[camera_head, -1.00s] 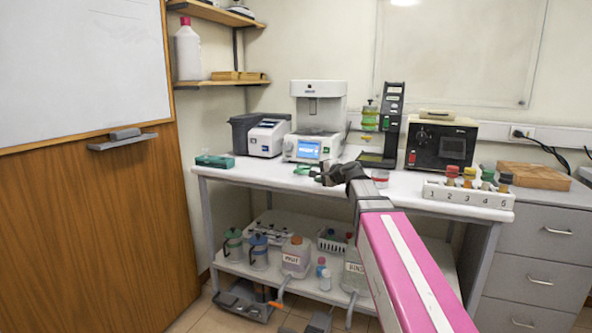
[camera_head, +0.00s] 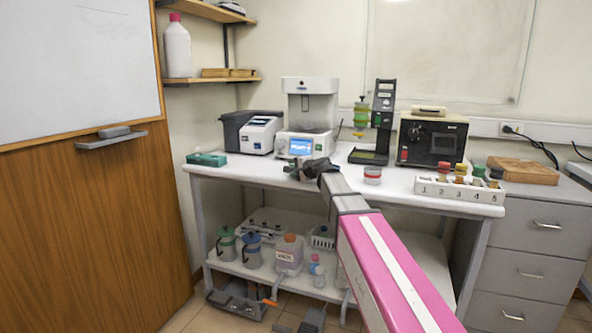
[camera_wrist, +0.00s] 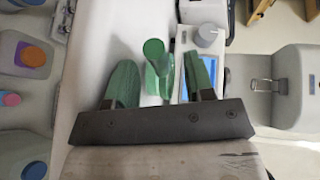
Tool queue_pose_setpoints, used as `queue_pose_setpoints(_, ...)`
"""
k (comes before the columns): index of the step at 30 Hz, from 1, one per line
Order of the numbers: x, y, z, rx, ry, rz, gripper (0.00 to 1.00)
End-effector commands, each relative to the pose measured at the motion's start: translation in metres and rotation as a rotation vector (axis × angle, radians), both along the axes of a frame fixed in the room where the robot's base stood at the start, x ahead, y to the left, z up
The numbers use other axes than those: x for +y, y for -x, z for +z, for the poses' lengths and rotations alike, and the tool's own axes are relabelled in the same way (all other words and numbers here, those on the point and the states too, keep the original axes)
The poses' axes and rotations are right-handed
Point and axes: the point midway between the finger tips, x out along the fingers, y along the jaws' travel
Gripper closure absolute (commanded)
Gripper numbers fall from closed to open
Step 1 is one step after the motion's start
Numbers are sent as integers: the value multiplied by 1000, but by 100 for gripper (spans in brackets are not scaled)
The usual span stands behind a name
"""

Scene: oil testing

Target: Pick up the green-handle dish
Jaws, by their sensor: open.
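The green handle (camera_wrist: 154,52) of the dish shows in the wrist view, with its round end up. It stands between the two green-padded fingers of my gripper (camera_wrist: 160,82), which are apart with gaps visible on both sides. The dish body below the handle is mostly hidden, so I cannot tell its shape. In the head view my gripper (camera_head: 296,171) is over the white bench, just in front of the white machine with a blue screen (camera_head: 307,140). The handle is mostly hidden there by my gripper.
A small red-and-clear jar (camera_head: 372,176) stands right of my arm. A numbered rack (camera_head: 458,192) with several capped vials sits at the bench's right end. A green box (camera_head: 207,159) lies at the left end. A black stand (camera_head: 382,115) holds yellow-green parts behind.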

Motion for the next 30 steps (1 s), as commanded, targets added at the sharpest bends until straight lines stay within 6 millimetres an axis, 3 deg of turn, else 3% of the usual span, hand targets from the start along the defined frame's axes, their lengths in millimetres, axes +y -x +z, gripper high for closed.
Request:
queue_pose_setpoints(9,5,-6,-2,0,0,0,55)
queue_pose_setpoints(13,5,-6,-2,0,0,0,97)
queue_pose_setpoints(14,5,-6,-2,0,0,0,100)
queue_pose_setpoints(24,5,-6,-1,0,0,-1,100)
queue_pose_setpoints(30,5,-7,10,-2,0,-1,100)
